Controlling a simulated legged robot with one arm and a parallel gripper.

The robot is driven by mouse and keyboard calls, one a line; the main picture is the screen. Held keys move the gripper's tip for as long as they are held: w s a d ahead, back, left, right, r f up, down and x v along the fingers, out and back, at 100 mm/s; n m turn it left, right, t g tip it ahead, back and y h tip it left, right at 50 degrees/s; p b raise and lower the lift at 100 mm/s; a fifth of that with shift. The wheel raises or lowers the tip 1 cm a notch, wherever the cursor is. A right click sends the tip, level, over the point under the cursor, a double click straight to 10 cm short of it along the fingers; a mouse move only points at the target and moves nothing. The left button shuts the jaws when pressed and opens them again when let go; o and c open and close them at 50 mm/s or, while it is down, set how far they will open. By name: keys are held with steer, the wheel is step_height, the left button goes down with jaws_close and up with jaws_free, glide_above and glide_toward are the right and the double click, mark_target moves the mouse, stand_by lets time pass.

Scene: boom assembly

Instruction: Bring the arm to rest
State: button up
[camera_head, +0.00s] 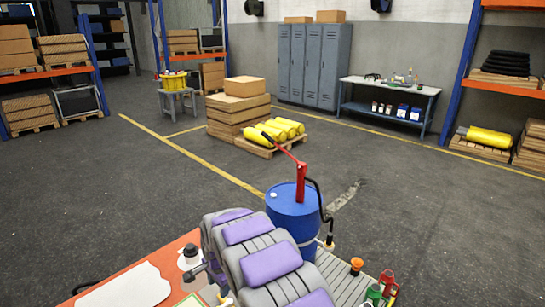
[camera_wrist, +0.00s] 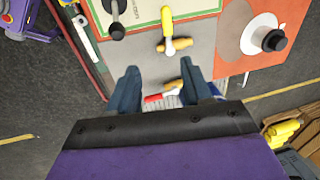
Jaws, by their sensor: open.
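My gripper (camera_wrist: 160,82) shows in the wrist view with its two blue-grey fingers spread wide apart. Nothing is held between them. Below and between the fingers, a tool with a tan handle and a red part (camera_wrist: 165,97) lies on the bench; the gripper partly hides it. Just beyond the fingertips is a yellow-handled tool (camera_wrist: 170,35) on a grey surface. In the head view my folded grey arm with purple pads fills the lower middle, over the bench. The gripper's fingers cannot be made out there.
An orange-topped bench (camera_head: 185,240) holds a white sheet (camera_head: 128,287) and a black-capped container (camera_head: 191,256). A blue drum (camera_head: 293,216) with a red hand pump (camera_head: 301,182) stands close beyond my arm. A pallet with yellow cylinders (camera_head: 271,131) is farther off.

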steer(key=s+d+r+n, duration=0.1)
steer(key=s+d+r, duration=0.4)
steer(key=d, duration=0.2)
steer(key=s+d+r+n+g+h, duration=0.1)
steer(key=s+d+r, duration=0.3)
steer(key=d, duration=0.3)
steer(key=s+d+r+n, duration=0.1)
steer(key=s+d+r, duration=0.4)
steer(key=d, duration=0.2)
steer(key=s+d+n, duration=0.1)
steer(key=s+d, duration=0.3)
steer(key=s, duration=0.4)
steer(key=s+d+r+n+g, duration=0.1)
steer(key=s+d, duration=0.3)
steer(key=s, duration=0.5)
steer(key=s+d+r+n+g, duration=0.1)
steer(key=s+d, duration=0.3)
steer(key=s, duration=0.5)
steer(key=shift+n, duration=0.9)
steer(key=shift+r, duration=0.15)
